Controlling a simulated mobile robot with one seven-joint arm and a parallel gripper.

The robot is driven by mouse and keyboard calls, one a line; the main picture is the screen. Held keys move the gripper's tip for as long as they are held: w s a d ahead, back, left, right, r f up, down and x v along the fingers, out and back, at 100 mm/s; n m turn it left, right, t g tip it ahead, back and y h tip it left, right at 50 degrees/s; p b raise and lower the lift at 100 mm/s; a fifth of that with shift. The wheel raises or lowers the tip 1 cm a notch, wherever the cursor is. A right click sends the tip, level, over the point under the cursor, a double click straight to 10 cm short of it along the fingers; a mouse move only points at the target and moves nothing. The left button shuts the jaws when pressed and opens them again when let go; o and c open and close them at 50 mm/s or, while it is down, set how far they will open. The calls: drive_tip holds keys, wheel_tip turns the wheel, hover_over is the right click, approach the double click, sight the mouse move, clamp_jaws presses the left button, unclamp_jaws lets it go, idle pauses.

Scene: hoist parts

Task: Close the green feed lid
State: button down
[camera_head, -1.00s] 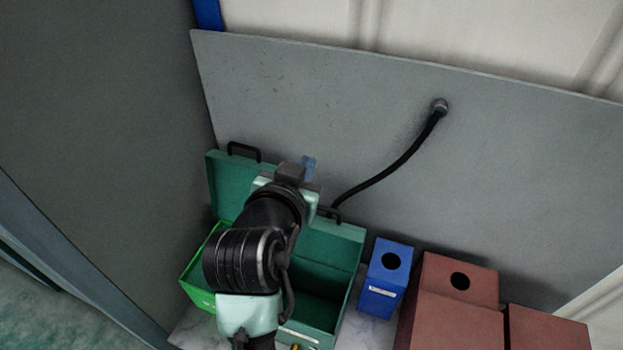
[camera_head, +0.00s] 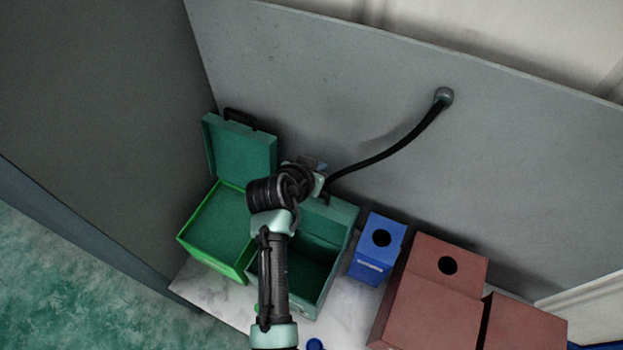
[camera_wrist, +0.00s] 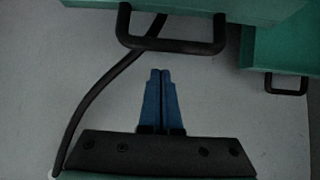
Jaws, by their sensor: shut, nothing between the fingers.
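The green feed box (camera_head: 190,243), with bright green sides, stands at the left in the head view. Its lid (camera_head: 243,150) stands open and upright at the back, with a black handle (camera_head: 240,119) on its top edge. My gripper (camera_head: 321,167) is to the right of this lid and apart from it, near the grey panel. In the wrist view the blue fingers (camera_wrist: 161,73) are together and empty. There, one teal lid with a black handle (camera_wrist: 172,45) is ahead of the fingertips; another lid (camera_wrist: 285,42) with a handle is at the right. My arm hides part of the boxes.
A teal open box (camera_head: 336,250) stands right of the green feed box, partly behind my arm. A blue box (camera_head: 366,268) and brown boxes (camera_head: 430,310) with round holes stand further right. A black cable (camera_head: 405,146) runs from the grey panel (camera_head: 300,80) close to my gripper.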

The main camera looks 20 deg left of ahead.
drive_tip(key=s+p, duration=0.2)
drive_tip(key=s, duration=0.1)
drive_tip(key=shift+s+f, duration=0.15)
drive_tip(key=shift+f, duration=0.2)
drive_tip(key=shift+s+f+p, duration=0.1)
drive_tip(key=shift+s+p, duration=0.05)
drive_tip(key=shift+p, duration=0.15)
drive_tip(key=shift+f, duration=0.15)
